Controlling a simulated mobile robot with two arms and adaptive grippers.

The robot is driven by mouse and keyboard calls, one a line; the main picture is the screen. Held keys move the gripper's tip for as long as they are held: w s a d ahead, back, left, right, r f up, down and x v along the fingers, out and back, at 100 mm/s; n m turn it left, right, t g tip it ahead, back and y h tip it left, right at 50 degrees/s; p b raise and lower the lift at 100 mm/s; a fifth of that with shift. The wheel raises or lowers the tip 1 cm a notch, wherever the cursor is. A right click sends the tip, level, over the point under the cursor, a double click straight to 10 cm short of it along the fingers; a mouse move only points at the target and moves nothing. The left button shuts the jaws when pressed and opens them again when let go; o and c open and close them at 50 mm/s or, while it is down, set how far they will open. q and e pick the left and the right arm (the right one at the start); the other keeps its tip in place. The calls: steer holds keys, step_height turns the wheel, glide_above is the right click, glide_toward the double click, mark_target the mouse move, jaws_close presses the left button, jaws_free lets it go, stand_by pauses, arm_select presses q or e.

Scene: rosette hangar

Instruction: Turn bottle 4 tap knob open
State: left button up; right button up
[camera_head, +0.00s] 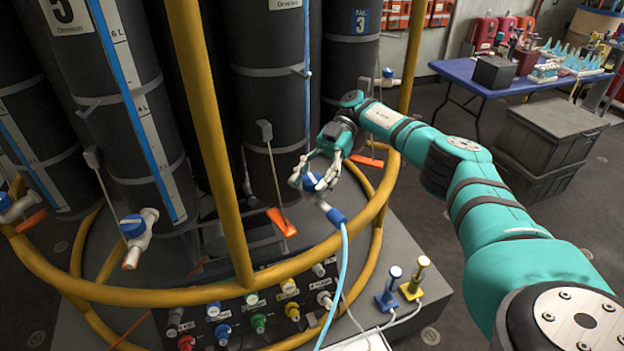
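My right gripper (312,183) reaches in from the right to the tap at the foot of the middle dark bottle (268,120). This bottle stands between those marked 5 and 3; its own number is out of view. The blue tap knob (311,181) shows between the gripper's fingers, which partly hide it. I cannot tell whether they press on it. Below it, a blue hose fitting (336,216) leads to a light blue hose (343,270). My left gripper is out of view.
A yellow rail (180,297) and yellow posts (207,130) surround the bottles. Bottle 5's tap (134,228) has a blue knob. Coloured connectors (252,299) line the base panel. A blue table (455,70) and grey crates (545,135) stand at right; open floor lies before them.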

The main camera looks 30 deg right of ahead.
mark_target(312, 178)
steer(key=shift+o, duration=1.4)
steer(key=shift+r, duration=0.15)
step_height(312, 178, up, 10)
steer(key=shift+f, duration=0.15)
